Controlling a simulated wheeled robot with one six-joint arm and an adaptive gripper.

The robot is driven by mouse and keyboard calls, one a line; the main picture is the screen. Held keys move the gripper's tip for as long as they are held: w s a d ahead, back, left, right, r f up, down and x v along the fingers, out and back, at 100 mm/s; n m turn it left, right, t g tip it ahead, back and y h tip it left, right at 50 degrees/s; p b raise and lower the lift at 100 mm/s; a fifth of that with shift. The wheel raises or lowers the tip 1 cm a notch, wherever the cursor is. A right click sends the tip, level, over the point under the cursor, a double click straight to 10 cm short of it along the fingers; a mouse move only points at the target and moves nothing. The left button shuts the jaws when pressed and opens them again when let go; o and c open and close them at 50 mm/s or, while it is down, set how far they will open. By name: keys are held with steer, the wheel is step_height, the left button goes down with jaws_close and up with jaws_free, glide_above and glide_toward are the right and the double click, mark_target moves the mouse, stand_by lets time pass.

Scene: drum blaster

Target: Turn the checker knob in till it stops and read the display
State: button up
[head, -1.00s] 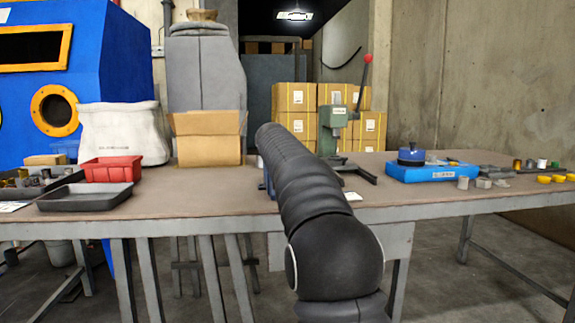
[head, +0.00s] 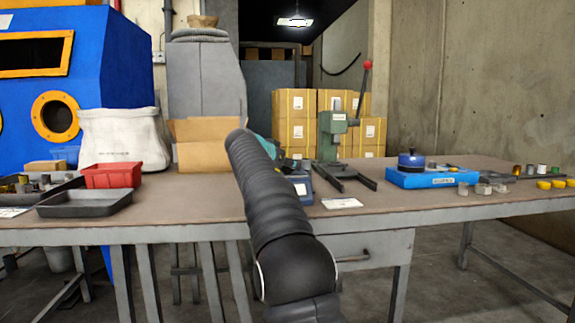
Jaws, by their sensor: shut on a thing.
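The checker is a small blue device (head: 300,189) with a pale panel on its sloped front. It stands on the bench in the middle of the head view, and my arm covers its left part. A dark part of my gripper (head: 290,161) shows just past my arm, low at the top of the device. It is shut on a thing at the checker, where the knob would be. The fingertips and the knob are hidden. The display is too small to read.
A green press (head: 331,135) with a red-tipped lever stands behind to the right. A white card (head: 342,203) lies right of the checker. A blue case (head: 432,178) is farther right. A red bin (head: 112,175), a dark tray (head: 90,203) and a cardboard box (head: 205,147) are at left.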

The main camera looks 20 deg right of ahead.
steer(key=shift+f, duration=0.1)
steer(key=o, duration=1.1)
steer(key=shift+o, duration=0.2)
steer(key=v, duration=1.2)
